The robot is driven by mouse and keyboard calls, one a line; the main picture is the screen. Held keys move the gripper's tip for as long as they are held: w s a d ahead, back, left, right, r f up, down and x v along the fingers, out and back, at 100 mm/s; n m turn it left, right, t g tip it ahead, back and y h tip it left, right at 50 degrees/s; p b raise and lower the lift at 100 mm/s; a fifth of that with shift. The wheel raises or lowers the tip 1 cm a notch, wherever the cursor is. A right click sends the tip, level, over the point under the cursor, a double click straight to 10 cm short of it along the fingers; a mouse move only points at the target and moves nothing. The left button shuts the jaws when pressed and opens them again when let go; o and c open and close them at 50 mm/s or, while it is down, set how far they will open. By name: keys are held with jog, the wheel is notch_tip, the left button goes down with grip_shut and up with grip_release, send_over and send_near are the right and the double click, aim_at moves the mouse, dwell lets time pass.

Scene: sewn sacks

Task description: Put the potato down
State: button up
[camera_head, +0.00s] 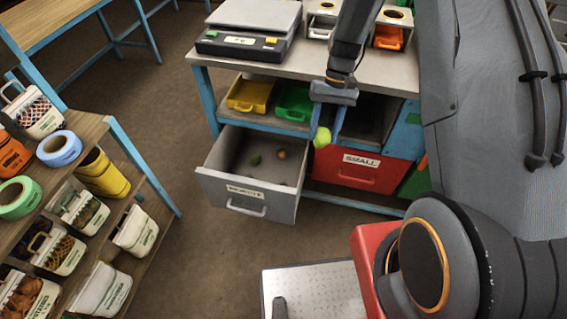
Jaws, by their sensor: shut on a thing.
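My gripper (323,138) hangs in front of the workbench, fingers pointing down. It is shut on a rounded yellow-green thing (321,137); I cannot tell from its look whether this is the potato. It is held to the right of the open grey drawer (246,202), close to its right side, and above the red drawer front. The drawer's label is too blurred to read.
A closed red drawer marked SMALL (361,168) is right of the grey one. Yellow (249,94) and green (294,102) bins sit on the shelf above. A scale (240,45) stands on the benchtop. A shelf with filled bags (83,212) is at left. The floor between is clear.

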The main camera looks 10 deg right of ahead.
jog(key=w+a+f+m+t+y+b, duration=0.2)
jog(key=w+a+f+m+b, duration=0.45)
jog(key=a+b, duration=0.25)
jog(key=m+t+b, duration=0.4)
jog(key=m+b, duration=0.7)
jog(key=b, duration=1.2)
send_over(272, 179)
jog(key=s+a, duration=0.1)
jog(key=s, duration=0.3)
notch_tip(272, 179, down, 21)
notch_tip(272, 179, down, 15)
jog(key=b, duration=0.6)
jog(key=shift+w+a+r, duration=0.1)
jog(key=shift+r, duration=0.1)
jog(key=shift+w+d+r, duration=0.1)
jog(key=shift+w+d, duration=0.2)
jog(key=shift+w, duration=0.45)
jog(key=shift+w+d+f, duration=0.2)
jog(key=shift+w, duration=0.4)
jog(key=shift+w+d+f, duration=0.2)
jog(key=shift+w, duration=0.35)
jog(key=shift+f, duration=0.2)
jog(key=shift+f+b, duration=0.65)
jog(key=shift+b, duration=0.35)
